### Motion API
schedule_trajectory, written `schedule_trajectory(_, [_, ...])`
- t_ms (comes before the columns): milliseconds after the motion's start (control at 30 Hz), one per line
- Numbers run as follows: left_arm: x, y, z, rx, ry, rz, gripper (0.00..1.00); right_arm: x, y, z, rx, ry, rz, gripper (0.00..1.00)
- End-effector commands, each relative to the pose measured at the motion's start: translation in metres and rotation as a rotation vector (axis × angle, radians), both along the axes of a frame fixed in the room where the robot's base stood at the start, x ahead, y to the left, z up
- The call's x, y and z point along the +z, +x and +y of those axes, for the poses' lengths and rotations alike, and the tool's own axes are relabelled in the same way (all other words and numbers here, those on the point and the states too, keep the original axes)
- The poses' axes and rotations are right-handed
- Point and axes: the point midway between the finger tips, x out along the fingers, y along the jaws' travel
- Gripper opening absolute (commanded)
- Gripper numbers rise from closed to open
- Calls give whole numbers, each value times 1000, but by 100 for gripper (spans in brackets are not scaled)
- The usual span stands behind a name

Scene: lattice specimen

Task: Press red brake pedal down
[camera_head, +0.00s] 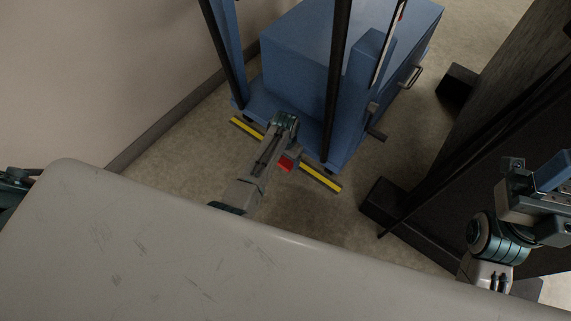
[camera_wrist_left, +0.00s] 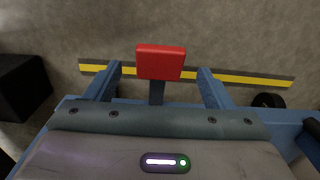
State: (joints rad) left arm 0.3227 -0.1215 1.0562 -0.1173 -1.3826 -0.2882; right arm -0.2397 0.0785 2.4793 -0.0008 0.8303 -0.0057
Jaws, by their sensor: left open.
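The red brake pedal (camera_head: 286,163) is at floor level at the near edge of the blue cart (camera_head: 335,50). In the left wrist view the pedal (camera_wrist_left: 160,62) is a red pad on a dark stem. My left gripper (camera_wrist_left: 160,76) is open, with one blue finger on each side of the stem and pad. It holds nothing, and contact with the pedal cannot be told. In the head view my left arm reaches down to the pedal and hides part of it. My right gripper (camera_head: 548,180) is at the right edge, partly cut off, its jaws unclear.
A yellow-and-grey strip (camera_head: 322,179) lies on the floor by the pedal. The cart has dark upright posts (camera_head: 335,90) and a caster (camera_wrist_left: 268,101). A wall (camera_head: 110,75) stands at left, and a large dark structure (camera_head: 475,150) at right.

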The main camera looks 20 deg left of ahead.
Motion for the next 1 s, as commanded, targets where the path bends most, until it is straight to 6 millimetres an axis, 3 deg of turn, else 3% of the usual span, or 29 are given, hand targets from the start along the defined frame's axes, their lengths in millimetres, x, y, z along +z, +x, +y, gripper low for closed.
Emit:
schedule_trajectory(33, [-13, 0, 0, 0, 0, 1, 76, -5, -1, 0, -1, 4, -9, 51])
schedule_trajectory(200, [-30, 0, 0, 1, 0, 0, 76, -6, -1, -1, 0, 10, -29, 51])
schedule_trajectory(567, [-33, 0, 0, 1, 0, 0, 76, -5, -1, -1, -1, 12, -30, 51])
schedule_trajectory(667, [-33, 0, 0, 1, 0, 0, 61, -5, -1, -1, 0, 12, -31, 51])
schedule_trajectory(900, [-33, 0, 0, 1, 0, 0, 14, -4, -2, -1, 0, 12, -34, 51])
schedule_trajectory(1000, [-33, -1, 0, 1, -1, -2, 13, -4, -2, -1, 0, 12, -34, 51])
